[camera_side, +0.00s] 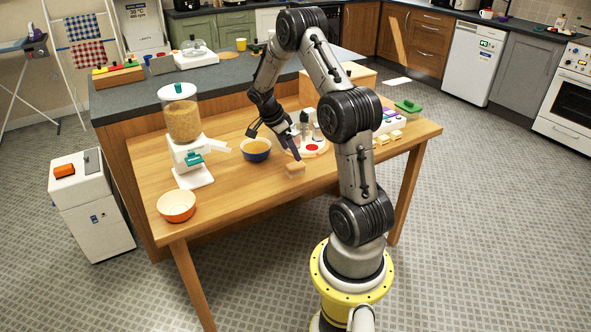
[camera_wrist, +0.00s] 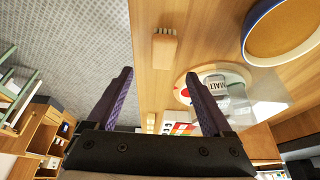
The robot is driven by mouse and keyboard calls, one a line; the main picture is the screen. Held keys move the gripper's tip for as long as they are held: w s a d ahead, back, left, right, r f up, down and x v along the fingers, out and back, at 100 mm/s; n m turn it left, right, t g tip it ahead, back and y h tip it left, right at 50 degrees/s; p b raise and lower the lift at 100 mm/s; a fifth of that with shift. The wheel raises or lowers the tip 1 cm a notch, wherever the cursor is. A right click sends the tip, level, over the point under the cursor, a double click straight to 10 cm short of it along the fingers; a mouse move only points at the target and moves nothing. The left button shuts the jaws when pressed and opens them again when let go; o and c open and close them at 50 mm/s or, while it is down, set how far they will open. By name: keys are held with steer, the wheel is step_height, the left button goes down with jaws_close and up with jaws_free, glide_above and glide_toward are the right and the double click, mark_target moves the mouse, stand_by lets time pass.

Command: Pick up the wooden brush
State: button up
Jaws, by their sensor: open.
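The wooden brush (camera_side: 295,169) is a small pale block lying on the wooden table near its front edge, below and a little right of my gripper (camera_side: 272,141) in the side view. In the wrist view the brush (camera_wrist: 165,51) lies flat with its short bristles at the top end. It sits beyond my two fingertips (camera_wrist: 158,74), roughly in line with the gap between them. My gripper is open and empty, above the table and apart from the brush.
A blue bowl (camera_side: 256,152) with yellowish contents stands left of the brush. A round board with jars (camera_side: 316,151) is close behind it. A cereal dispenser (camera_side: 184,121) and an orange bowl (camera_side: 177,207) stand farther left. Small blocks (camera_side: 388,138) lie to the right.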

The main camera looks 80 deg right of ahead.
mark_target(295, 165)
steer(key=x, duration=0.8)
steer(key=shift+w+f, duration=0.2)
steer(key=shift+w, duration=0.15)
steer(key=shift+c, duration=0.2)
jaws_close()
